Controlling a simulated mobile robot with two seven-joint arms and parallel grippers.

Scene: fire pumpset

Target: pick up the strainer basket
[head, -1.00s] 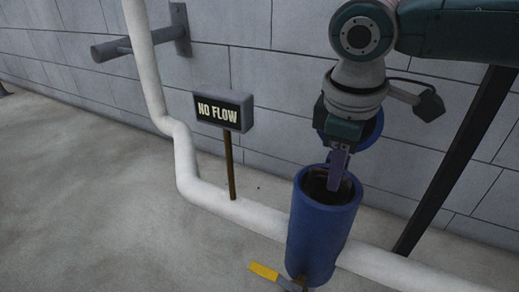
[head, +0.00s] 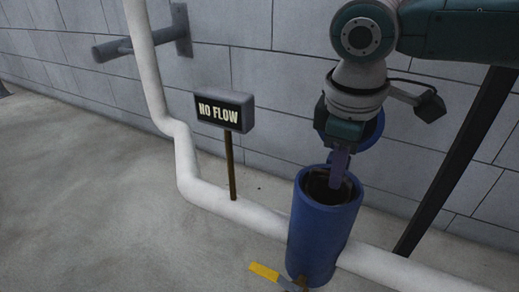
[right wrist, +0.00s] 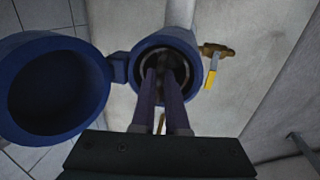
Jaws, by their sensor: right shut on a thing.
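The blue strainer housing (head: 322,240) stands upright on the white pipe, its top open. The strainer basket (right wrist: 146,54) is inside it; only part of its rim and dark interior shows between the housing wall and my fingers. My right gripper (head: 337,184) points down into the housing mouth, its purple fingers shut on the basket. In the right wrist view, the fingers (right wrist: 163,76) reach into the opening, and their tips are hard to make out in the dark. My left gripper is not in view.
The round blue lid (right wrist: 92,90) is swung open beside the mouth on its hinge. A yellow-handled valve (head: 264,272) is low at the housing's front. A NO FLOW sign (head: 224,112) stands left on a post. A block wall is behind; floor at left is clear.

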